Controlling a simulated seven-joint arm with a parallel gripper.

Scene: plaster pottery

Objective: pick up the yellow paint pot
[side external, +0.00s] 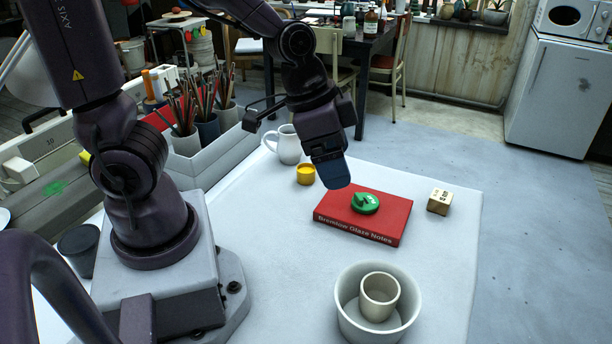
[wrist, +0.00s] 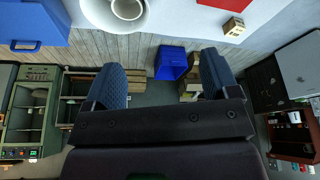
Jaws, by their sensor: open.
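The yellow paint pot (side external: 305,175) is a small squat pot standing upright on the white table in the side external view. It is beside a white jug and left of a red book. My gripper (side external: 332,172) is above the table, just right of the pot in that view; I cannot tell its exact height or whether its fingers overlap the pot in depth. In the wrist view my gripper (wrist: 162,76) has its two blue fingers wide apart with nothing between them. The yellow pot does not show in the wrist view.
A red book (side external: 340,221) carries a green round object (side external: 365,203). A white jug (side external: 289,145) stands behind the pot. A wooden block (side external: 440,201) is at the right. A white bowl (side external: 345,321) with a cup (side external: 380,297) inside is nearer. Brush pots (side external: 186,141) stand left.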

